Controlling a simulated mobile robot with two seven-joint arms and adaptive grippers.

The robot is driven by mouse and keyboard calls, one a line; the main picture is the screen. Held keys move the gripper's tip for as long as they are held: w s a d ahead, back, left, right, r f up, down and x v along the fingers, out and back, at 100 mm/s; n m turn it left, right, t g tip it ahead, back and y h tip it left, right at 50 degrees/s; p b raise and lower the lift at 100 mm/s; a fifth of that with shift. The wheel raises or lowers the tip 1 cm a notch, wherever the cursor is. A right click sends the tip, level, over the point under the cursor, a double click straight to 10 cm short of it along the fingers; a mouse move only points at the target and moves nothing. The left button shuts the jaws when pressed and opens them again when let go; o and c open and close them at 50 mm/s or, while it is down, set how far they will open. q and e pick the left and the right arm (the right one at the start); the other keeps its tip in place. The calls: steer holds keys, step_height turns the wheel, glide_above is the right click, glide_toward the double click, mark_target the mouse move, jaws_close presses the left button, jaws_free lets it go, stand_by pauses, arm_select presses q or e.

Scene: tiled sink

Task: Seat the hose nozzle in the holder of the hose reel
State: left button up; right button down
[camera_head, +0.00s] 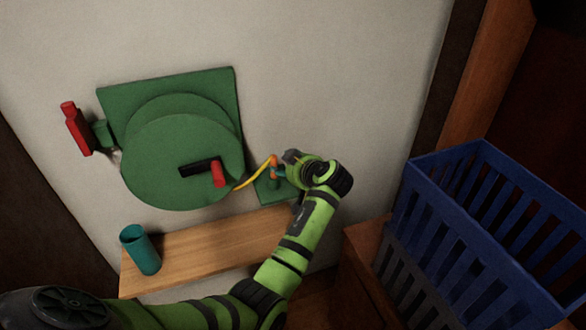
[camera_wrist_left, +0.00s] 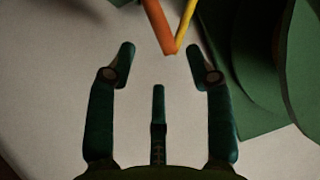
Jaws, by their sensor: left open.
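The green hose reel (camera_head: 180,160) is mounted on the pale wall, and a yellow hose (camera_head: 252,177) runs from its right side. The small orange nozzle (camera_head: 273,160) is at the hose's end, by a small green bracket (camera_head: 264,194), seemingly the holder. My left gripper (camera_head: 284,167) is just right of the nozzle. In the left wrist view, its fingers (camera_wrist_left: 161,52) are spread, with the orange nozzle (camera_wrist_left: 157,22) and yellow hose (camera_wrist_left: 186,22) meeting just beyond the tips. I cannot tell whether the nozzle touches the holder; my gripper partly covers that spot. My right gripper is out of view.
A wooden shelf (camera_head: 200,250) lies below the reel, with a teal cup (camera_head: 140,250) at its left end. A blue slatted crate (camera_head: 470,235) stands at the right. A red handle (camera_head: 75,128) sticks out left of the reel. The wall right of the gripper is bare.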

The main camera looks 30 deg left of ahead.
arm_select(q)
steer(key=s+d+f+m+h, duration=0.2)
steer(key=s+d+f+m, duration=0.25)
steer(key=f, duration=0.65)
steer(key=s+d+f+m+g+h, duration=0.1)
steer(key=s+d+f+m+h, duration=0.3)
steer(key=f, duration=0.8)
steer(key=s+d+f+m+h, duration=0.1)
steer(key=s+d+f+m, duration=0.15)
steer(key=s+f, duration=0.6)
steer(key=s+d+f+m+g+h, duration=0.2)
steer(key=s+f+m+g, duration=0.1)
steer(key=s+f, duration=1.4)
steer(key=s+a+f+g+h, duration=0.1)
steer(key=s+f, duration=0.2)
steer(key=s, duration=1.6)
steer(key=shift+s+a, duration=0.2)
steer(key=shift+s, duration=0.05)
